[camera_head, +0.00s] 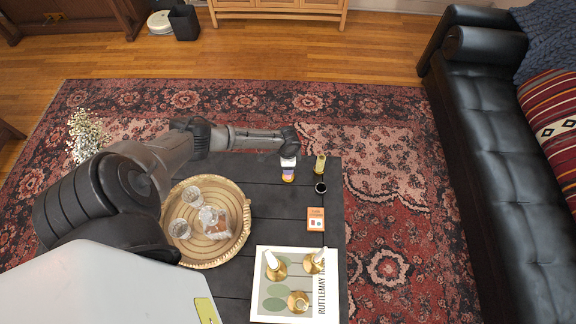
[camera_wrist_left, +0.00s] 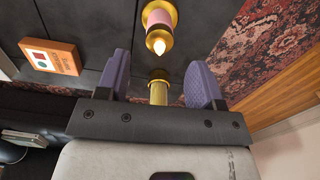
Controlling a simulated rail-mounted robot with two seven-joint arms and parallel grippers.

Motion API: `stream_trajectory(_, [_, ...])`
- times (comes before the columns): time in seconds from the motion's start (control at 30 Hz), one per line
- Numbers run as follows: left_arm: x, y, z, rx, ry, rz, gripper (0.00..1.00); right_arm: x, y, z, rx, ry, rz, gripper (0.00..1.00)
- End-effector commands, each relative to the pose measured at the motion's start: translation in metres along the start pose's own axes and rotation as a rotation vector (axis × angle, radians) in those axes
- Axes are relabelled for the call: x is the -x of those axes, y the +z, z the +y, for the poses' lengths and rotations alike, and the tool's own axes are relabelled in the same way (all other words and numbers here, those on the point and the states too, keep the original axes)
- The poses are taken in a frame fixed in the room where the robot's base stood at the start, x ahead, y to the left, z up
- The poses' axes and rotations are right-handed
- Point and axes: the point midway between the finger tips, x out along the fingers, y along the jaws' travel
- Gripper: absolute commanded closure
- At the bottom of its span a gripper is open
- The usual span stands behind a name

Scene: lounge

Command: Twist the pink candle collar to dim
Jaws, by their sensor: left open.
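In the left wrist view, a candle with a pink collar (camera_wrist_left: 158,18) between gold parts and a pale flame tip shows at the top centre, past the fingertips. My left gripper (camera_wrist_left: 158,84) is open, its two purple fingers apart. A gold post (camera_wrist_left: 158,92) shows in the gap between them; I cannot tell its distance. In the head view my left gripper (camera_head: 288,172) points down over the far right part of the dark table (camera_head: 270,200). There the pink collar is not clearly visible; the gripper hides part of that spot. My right gripper is not in view.
A gold-yellow object (camera_head: 320,164) and a small dark one (camera_head: 320,188) stand near the right table edge. A black sofa (camera_head: 490,130) is at right.

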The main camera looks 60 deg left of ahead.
Motion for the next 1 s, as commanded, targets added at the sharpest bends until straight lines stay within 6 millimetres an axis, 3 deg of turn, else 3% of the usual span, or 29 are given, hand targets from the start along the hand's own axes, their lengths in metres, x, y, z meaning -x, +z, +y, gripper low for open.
stream_trajectory(0.03, [0.016, 0.0, 0.0, -0.003, -0.001, 0.001, 0.39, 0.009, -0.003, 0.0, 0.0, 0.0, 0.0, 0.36])
stream_trajectory(0.1, [0.03, 0.001, 0.0, -0.001, -0.001, 0.001, 0.39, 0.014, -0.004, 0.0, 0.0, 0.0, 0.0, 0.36])
stream_trajectory(0.4, [0.074, 0.0, 0.0, -0.001, 0.001, 0.001, 0.39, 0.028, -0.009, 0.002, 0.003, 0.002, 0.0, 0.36])
stream_trajectory(0.6, [0.086, 0.0, 0.0, 0.0, 0.001, 0.0, 0.39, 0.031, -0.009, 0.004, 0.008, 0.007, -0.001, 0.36])
stream_trajectory(1.0, [0.088, 0.0, 0.0, 0.0, 0.001, 0.0, 0.39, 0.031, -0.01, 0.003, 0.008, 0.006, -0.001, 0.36])
